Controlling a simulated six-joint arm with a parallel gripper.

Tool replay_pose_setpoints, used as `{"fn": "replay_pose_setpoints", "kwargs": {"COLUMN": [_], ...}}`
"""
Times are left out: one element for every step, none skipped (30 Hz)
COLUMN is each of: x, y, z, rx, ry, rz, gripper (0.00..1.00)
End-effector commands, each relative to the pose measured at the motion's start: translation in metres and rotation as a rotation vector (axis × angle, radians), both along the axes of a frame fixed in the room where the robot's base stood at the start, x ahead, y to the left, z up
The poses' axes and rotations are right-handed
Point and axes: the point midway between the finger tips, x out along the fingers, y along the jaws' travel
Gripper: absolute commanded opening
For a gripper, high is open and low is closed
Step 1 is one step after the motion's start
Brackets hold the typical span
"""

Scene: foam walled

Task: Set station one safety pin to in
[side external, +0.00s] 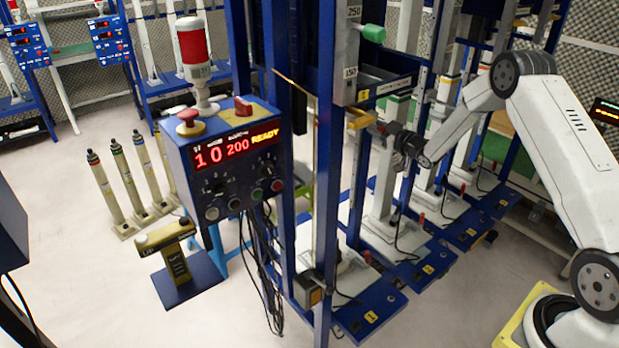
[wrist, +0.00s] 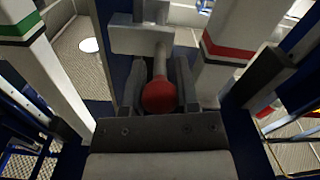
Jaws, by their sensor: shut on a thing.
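The safety pin shows in the wrist view as a red ball knob (wrist: 159,96) on a pale rod that runs into a grey block (wrist: 140,40). My gripper (wrist: 158,78) is shut on the knob, with one dark finger on each side of it. In the side external view my gripper (side external: 382,128) reaches in from the right to the station one frame, close to a yellow part (side external: 359,119) on its upright. The knob is hidden there. How deep the rod sits in the block I cannot tell.
A control box (side external: 230,165) reading READY stands left of the frame, with a red-topped lamp (side external: 194,50). A green-handled part (side external: 372,33) is above my gripper. White columns stand on both sides in the wrist view, one with a red band (wrist: 228,50). More stations stand to the right.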

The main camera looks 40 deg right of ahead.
Motion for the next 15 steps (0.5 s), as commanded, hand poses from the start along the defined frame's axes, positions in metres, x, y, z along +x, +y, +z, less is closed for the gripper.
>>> {"fn": "replay_pose_setpoints", "kwargs": {"x": [0.0021, 0.0021, 0.0022, 0.0023, 0.0024, 0.0025, 0.0026, 0.0026, 0.0025, 0.0024, 0.0023, 0.0021, 0.0020, 0.0019, 0.0018], "y": [-0.0007, -0.0006, -0.0006, -0.0006, -0.0004, -0.0004, -0.0004, -0.0003, -0.0001, -0.0001, 0.0000, 0.0000, 0.0000, 0.0000, 0.0000], "z": [0.0010, 0.0011, 0.0013, 0.0013, 0.0015, 0.0016, 0.0017, 0.0016, 0.0016, 0.0016, 0.0015, 0.0015, 0.0013, 0.0013, 0.0013], "rx": [-0.001, -0.001, -0.001, -0.002, -0.002, -0.002, -0.002, -0.002, -0.002, -0.002, -0.002, -0.002, -0.002, -0.002, -0.002], "ry": [-0.001, -0.001, -0.001, -0.002, -0.002, -0.002, -0.001, -0.001, -0.001, -0.001, -0.001, -0.001, -0.001, -0.001, -0.001], "rz": [-0.003, -0.003, -0.003, -0.003, -0.003, -0.003, -0.002, -0.002, -0.002, -0.002, -0.001, -0.001, -0.001, -0.001, -0.001], "gripper": [0.00, 0.00, 0.00, 0.00, 0.00, 0.00, 0.42, 0.52, 0.65, 0.74, 0.75, 0.75, 0.75, 0.75, 0.75]}}
